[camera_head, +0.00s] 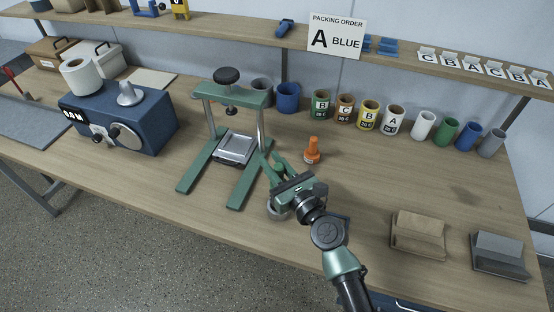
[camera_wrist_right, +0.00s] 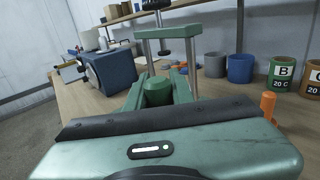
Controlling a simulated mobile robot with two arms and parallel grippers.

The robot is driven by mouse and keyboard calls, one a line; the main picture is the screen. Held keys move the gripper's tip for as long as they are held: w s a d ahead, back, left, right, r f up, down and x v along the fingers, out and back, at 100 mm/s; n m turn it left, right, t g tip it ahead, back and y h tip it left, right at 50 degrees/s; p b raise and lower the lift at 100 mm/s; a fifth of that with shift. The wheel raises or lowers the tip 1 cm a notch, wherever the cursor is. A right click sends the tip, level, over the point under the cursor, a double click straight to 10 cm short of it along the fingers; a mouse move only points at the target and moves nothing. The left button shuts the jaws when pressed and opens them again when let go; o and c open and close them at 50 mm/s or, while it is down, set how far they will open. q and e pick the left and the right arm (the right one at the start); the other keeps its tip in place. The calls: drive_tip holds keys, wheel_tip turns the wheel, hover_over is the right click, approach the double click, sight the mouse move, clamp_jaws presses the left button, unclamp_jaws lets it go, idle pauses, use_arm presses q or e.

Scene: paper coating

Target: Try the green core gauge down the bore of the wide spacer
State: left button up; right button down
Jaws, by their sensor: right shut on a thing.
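My right gripper (camera_head: 276,162) is over the table, to the right of the green press frame. It is shut on a green gauge (camera_wrist_right: 157,91), which shows between the fingers in the wrist view. Its lower end is hidden there. A grey metal ring (camera_head: 274,213), perhaps the wide spacer, is partly hidden behind my right gripper's body. I cannot tell whether the gauge touches it or is in its bore. My left gripper is not in view.
The green press frame (camera_head: 205,165) stands just left of my gripper. An orange gauge (camera_head: 312,152) stands to the right, behind it. Coloured cups line the back, including a blue one (camera_head: 288,97). Two card holders, one tan (camera_head: 418,236), stand at the front right.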

wheel_tip(320, 180, down, 6)
drive_tip(key=b, duration=0.5)
drive_tip(key=shift+r, duration=0.1)
idle(1.9)
drive_tip(key=shift+f+b, duration=2.35)
drive_tip(key=shift+f, duration=0.35)
drive_tip(key=c, duration=1.1)
unclamp_jaws()
drive_tip(key=shift+r, duration=0.1)
drive_tip(key=shift+c, duration=0.2)
drive_tip(key=v, duration=0.8)
drive_tip(key=shift+w+b, duration=0.1)
drive_tip(key=shift+b, duration=0.2)
